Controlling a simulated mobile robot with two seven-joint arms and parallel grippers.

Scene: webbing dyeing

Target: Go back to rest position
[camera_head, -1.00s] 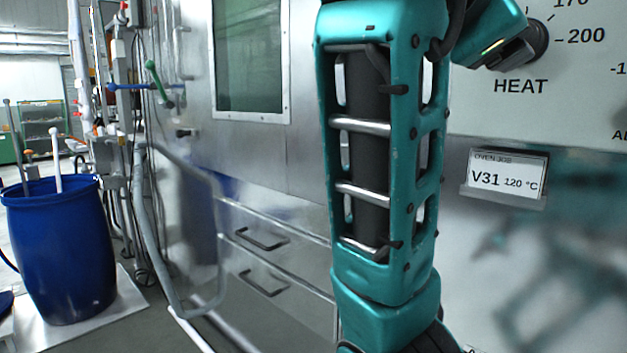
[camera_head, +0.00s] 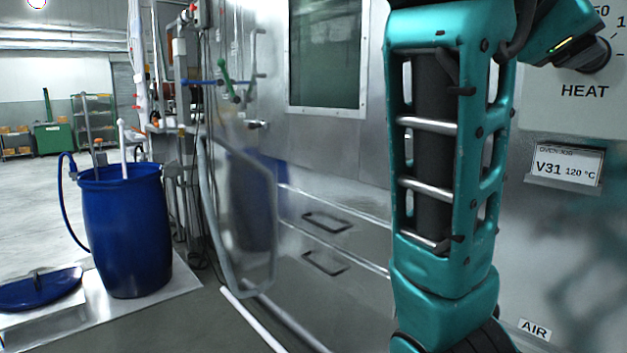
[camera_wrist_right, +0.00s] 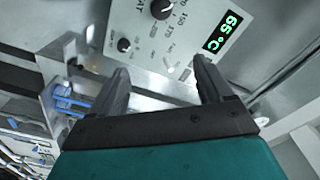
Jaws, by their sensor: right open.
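My right gripper (camera_wrist_right: 160,78) is open and empty in the right wrist view, its two dark fingers apart in front of the oven's control panel (camera_wrist_right: 185,50). The panel has a black knob (camera_wrist_right: 163,8), a smaller knob (camera_wrist_right: 124,45) and a green display (camera_wrist_right: 222,33) reading 65 °C. In the head view my teal right arm stands upright at the right, its upper end bent toward the HEAT knob (camera_head: 592,52). The right gripper itself cannot be made out there. My left gripper is in neither view.
The steel oven wall (camera_head: 330,150) with a window (camera_head: 328,50) stands close behind my arm. A card (camera_head: 566,166) on it reads V31 120 °C. A blue barrel (camera_head: 125,230) and its lid (camera_head: 38,288) are at left. Open floor (camera_head: 30,190) lies beyond the barrel.

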